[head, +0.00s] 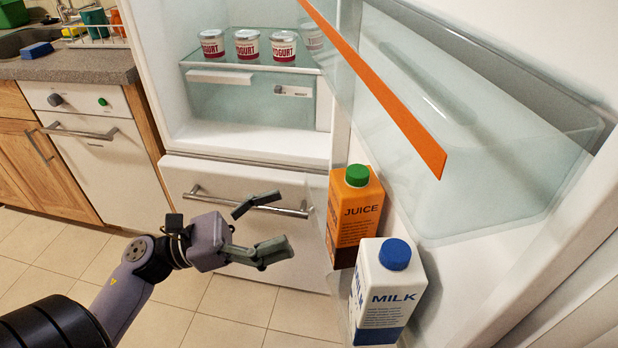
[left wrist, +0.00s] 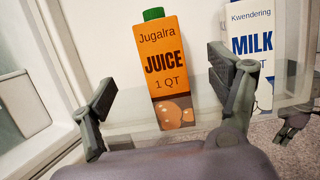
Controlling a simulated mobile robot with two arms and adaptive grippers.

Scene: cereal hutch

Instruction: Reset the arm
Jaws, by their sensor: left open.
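My left gripper (head: 265,227) is open and empty in front of the fridge's lower drawer, left of the cartons in the open door. In the left wrist view its two fingers (left wrist: 170,98) are spread apart, with the juice carton showing beyond the gap. The orange juice carton (head: 359,212) with a green cap stands upright in the door; it also shows in the left wrist view (left wrist: 163,65). A dark gripper, apparently my right one (left wrist: 293,122), shows at the right edge of the left wrist view; its jaws are too small to judge.
The white milk carton (head: 386,290) with a blue cap stands beside the juice. Several yogurt cups (head: 247,44) sit on the fridge shelf (head: 250,68). The drawer handle (head: 245,203) lies behind my gripper. A counter (head: 75,62) is at the left; the tiled floor (head: 235,297) is clear.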

